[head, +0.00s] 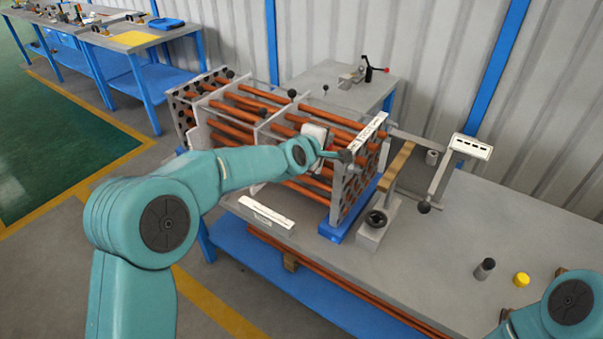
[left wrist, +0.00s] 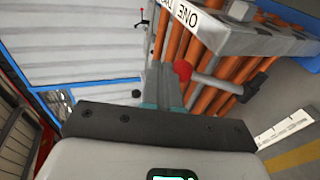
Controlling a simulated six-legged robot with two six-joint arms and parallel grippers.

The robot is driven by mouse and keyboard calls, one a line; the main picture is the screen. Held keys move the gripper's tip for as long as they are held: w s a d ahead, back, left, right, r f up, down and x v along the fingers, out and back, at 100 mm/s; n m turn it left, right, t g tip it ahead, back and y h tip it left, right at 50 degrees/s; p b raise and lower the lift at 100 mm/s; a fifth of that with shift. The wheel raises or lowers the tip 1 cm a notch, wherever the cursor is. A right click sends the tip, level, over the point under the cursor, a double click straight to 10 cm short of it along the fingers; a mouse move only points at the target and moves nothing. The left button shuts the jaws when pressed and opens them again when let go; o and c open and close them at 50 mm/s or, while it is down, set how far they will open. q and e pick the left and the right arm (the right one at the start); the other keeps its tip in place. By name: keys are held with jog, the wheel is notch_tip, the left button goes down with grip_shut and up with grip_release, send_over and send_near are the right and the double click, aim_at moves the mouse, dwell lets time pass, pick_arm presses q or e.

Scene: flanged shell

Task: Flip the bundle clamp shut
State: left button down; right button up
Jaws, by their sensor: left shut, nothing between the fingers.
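In the head view the tube bundle (head: 235,125), orange tubes through grey plates, lies on the bench with a labelled end plate (head: 368,132) at its right. My left gripper (head: 333,154) is at this plate's near face, beside a dark knob (head: 346,156). In the left wrist view the fingers (left wrist: 166,85) are shut and empty. A red ball (left wrist: 182,69) is right by the fingertips; I cannot tell if they touch. A grey rod with a dark end (left wrist: 220,84) stands out to its right. The clamp's full shape is hidden behind my gripper. My right gripper is out of view.
A grey arm with a white label (head: 471,147) and a wooden bar (head: 398,167) stand right of the bundle. A dark cylinder (head: 484,268) and a yellow cap (head: 521,279) are on the bench's front right. The bench's middle right is clear.

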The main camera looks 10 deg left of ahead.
pick_arm(q)
jog(key=shift+w, duration=0.3)
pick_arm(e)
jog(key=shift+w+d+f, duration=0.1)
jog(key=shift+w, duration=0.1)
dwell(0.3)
pick_arm(q)
jog(key=shift+s+a+r, duration=0.1)
jog(key=shift+r, duration=0.15)
jog(key=s+a+r+p, duration=0.1)
jog(key=s+r+p, duration=0.4)
jog(key=r, duration=0.6)
jog(key=s, duration=0.2)
jog(key=shift+s, duration=0.3)
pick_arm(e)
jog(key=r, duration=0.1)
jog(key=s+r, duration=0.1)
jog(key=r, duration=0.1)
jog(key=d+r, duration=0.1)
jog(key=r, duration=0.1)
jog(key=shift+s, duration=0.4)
pick_arm(q)
jog(key=shift+s, duration=0.1)
